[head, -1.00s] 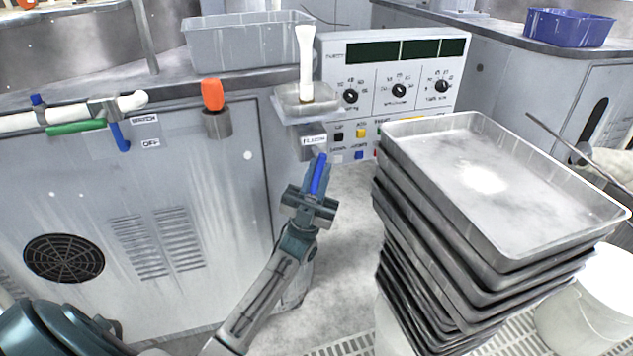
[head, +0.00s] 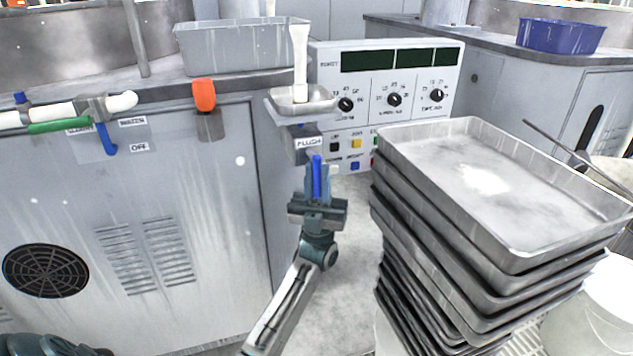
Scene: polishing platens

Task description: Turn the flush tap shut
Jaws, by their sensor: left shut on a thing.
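The flush tap is the small grey fitting marked FLUSH (head: 308,143), under a small metal tray at the cabinet's right corner. Its blue lever (head: 317,178) hangs down almost upright in the picture. My left gripper (head: 318,190) is below the fitting, shut on the lever, with one finger on each side of it. The lever's lower end is partly hidden between the fingers. My right gripper is not in view.
A stack of metal trays (head: 388,145) stands close to the right of my left gripper. The control panel (head: 392,60) with knobs is behind. A water tap with a blue lever (head: 106,139) is on the left, beside a green handle (head: 58,127). An orange knob (head: 204,95) stands between.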

